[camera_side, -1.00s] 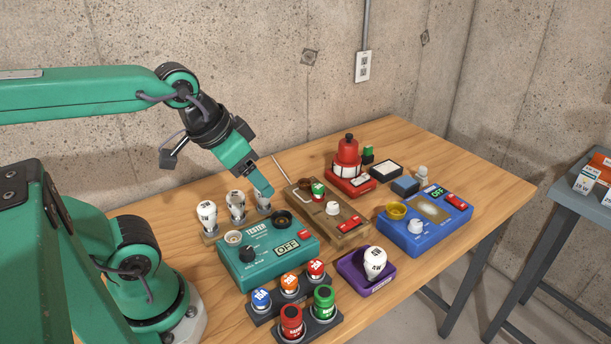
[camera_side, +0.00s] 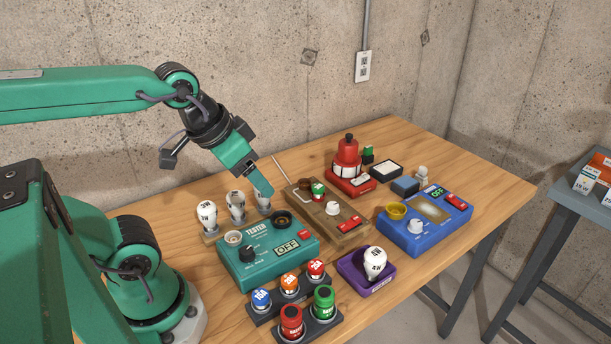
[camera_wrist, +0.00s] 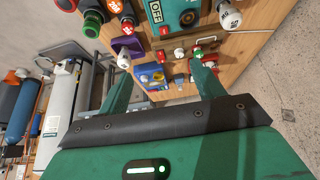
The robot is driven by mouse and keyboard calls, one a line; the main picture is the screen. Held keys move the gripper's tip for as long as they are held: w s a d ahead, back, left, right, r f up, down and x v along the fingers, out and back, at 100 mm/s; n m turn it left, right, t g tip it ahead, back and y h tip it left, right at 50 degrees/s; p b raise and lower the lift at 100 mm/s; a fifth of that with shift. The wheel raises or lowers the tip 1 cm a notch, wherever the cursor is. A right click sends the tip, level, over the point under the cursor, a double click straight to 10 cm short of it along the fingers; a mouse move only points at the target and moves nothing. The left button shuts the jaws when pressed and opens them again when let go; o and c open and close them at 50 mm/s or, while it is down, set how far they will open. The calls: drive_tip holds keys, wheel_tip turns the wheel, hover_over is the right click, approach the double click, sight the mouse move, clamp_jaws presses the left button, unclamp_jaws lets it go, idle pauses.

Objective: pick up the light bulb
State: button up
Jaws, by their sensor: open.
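Three white light bulbs (camera_side: 207,213) stand in a row behind the teal tester box (camera_side: 262,262). Another white light bulb (camera_side: 375,262) leans in the purple tray (camera_side: 381,288); it also shows in the wrist view (camera_wrist: 124,59), near the tip of the left finger. My gripper (camera_side: 264,190) is tilted downward, with its tip in front of the row's rightmost bulb, partly hiding it. In the wrist view my gripper (camera_wrist: 160,80) has its two fingers apart with nothing held between them. One bulb of the row (camera_wrist: 230,18) shows there at upper right.
A wooden board with sockets (camera_side: 328,215), a blue device (camera_side: 424,222) and a red lamp (camera_side: 347,160) stand farther right. Bare wood is free at the table's right end. A grey side table (camera_side: 570,190) stands beyond.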

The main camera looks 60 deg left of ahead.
drive_tip(key=shift+a, duration=0.1)
idle(0.3)
drive_tip(key=n+g, duration=0.6)
drive_tip(key=n, duration=0.3)
approach(235, 194)
drive_tip(key=f, duration=0.6)
drive_tip(key=shift+s+a, duration=0.1)
drive_tip(key=shift+s, duration=0.1)
drive_tip(key=shift+f, duration=1.25)
drive_tip(key=shift+f, duration=0.1)
drive_tip(key=shift+w+f, duration=0.15)
drive_tip(key=shift+f, duration=2.3)
drive_tip(key=shift+c, duration=0.2)
